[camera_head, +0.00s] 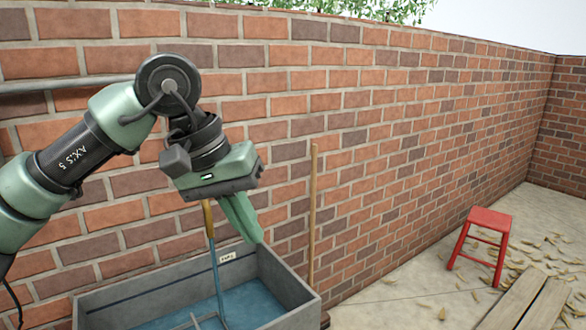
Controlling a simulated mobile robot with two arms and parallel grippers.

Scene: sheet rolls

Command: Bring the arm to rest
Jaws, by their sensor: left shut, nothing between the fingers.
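My left arm comes in from the left in the head view. Its green left gripper (249,229) points down and to the right, with its fingers together and nothing between them. The gripper is in front of the brick wall and above the back of a grey tub (290,279). My right gripper is not in view.
The grey tub holds blue liquid (255,302), and a blue rod with a yellowish handle (208,217) stands up from it. A wooden pole (313,215) leans against the brick wall (400,130).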

